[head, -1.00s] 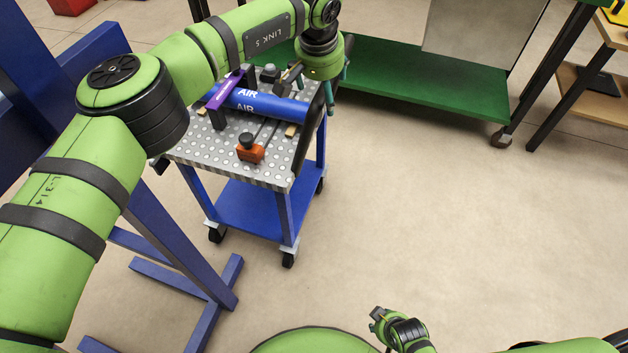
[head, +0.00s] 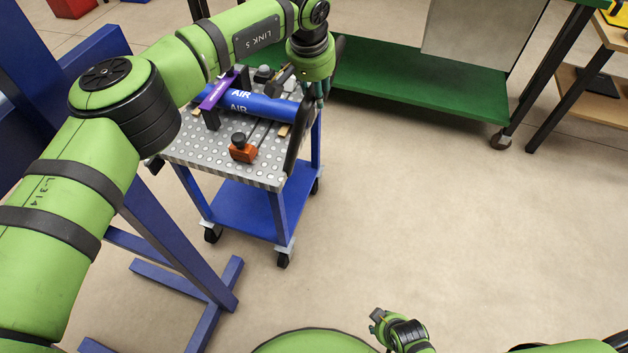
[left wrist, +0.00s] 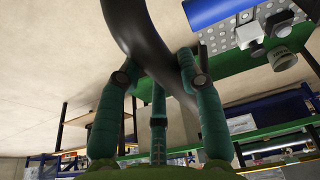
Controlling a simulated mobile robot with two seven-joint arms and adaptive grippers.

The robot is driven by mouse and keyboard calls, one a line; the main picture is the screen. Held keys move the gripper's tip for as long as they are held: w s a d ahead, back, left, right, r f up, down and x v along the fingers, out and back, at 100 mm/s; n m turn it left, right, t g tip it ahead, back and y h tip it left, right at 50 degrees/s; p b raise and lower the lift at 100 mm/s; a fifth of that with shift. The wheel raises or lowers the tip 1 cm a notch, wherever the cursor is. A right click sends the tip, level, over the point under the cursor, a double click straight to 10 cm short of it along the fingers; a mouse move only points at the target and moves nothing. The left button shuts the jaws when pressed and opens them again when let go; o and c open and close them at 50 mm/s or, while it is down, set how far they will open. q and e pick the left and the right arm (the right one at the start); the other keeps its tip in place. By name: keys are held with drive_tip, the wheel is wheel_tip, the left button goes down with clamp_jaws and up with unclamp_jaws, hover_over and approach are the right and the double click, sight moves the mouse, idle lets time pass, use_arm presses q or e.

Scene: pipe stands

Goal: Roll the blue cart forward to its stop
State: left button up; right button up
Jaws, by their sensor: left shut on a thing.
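The blue cart (head: 255,208) has a grey perforated top and stands on black casters at the left centre of the head view. A blue pipe marked AIR (head: 260,103) lies across its top. A black handle (head: 296,135) runs along the cart's right end. My left gripper (head: 318,90) is at this handle, its fingers partly hidden by my wrist. In the left wrist view its green fingers are shut on the dark curved handle bar (left wrist: 146,40). My right gripper (head: 376,320) is at the bottom of the head view, away from the cart; its finger opening is unclear.
A purple clamp (head: 217,92) and an orange clamp (head: 243,150) are on the cart top. A blue stand (head: 170,235) is close at the left. A green-shelved bench (head: 420,85) stands behind. Open floor (head: 430,210) lies to the right.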

use_arm(q)
drive_tip(key=w+a, duration=0.3)
drive_tip(key=a, duration=0.3)
drive_tip(key=shift+a+p, duration=0.25)
drive_tip(key=shift+p, duration=0.05)
drive_tip(key=shift+r, duration=0.1)
idle(0.3)
drive_tip(key=a, duration=0.1)
drive_tip(key=w+a, duration=0.1)
drive_tip(key=a, duration=0.1)
drive_tip(key=w+a, duration=0.1)
drive_tip(key=a, duration=0.1)
drive_tip(key=shift+w, duration=0.1)
drive_tip(key=shift+w+a+r+b, duration=0.1)
drive_tip(key=shift+w+a+b, duration=0.15)
drive_tip(key=shift+a, duration=0.25)
drive_tip(key=shift+w+a+b, duration=0.15)
drive_tip(key=shift+a+b, duration=0.05)
drive_tip(key=shift+a, duration=0.25)
drive_tip(key=shift+d, duration=0.1)
